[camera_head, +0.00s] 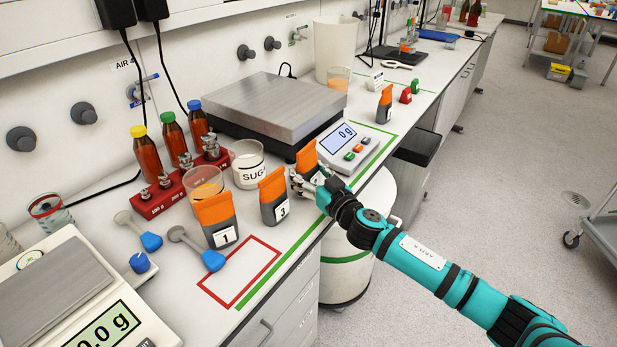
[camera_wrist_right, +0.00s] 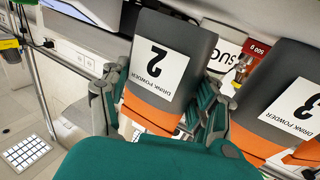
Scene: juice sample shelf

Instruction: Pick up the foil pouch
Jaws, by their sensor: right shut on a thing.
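Several grey foil pouches with orange tops stand along the bench. My right gripper (camera_head: 308,187) is shut on the pouch labelled 2 (camera_head: 307,158), behind pouch 3 in the head view. In the right wrist view the held pouch 2 (camera_wrist_right: 165,65) appears upside down, with a finger of the right gripper (camera_wrist_right: 160,105) on each side. Pouch 3 (camera_head: 273,197) stands close beside it and also shows in the wrist view (camera_wrist_right: 285,95). Pouch 1 (camera_head: 216,220) is nearer, and another pouch (camera_head: 385,103) stands farther back. My left gripper is not in view.
A sugar jar (camera_head: 248,165), a red weight block (camera_head: 165,197) and capped bottles (camera_head: 147,152) stand behind the pouches. A scale with display (camera_head: 345,138) is just beyond my gripper. A red outlined square (camera_head: 240,272) near the front is mostly clear.

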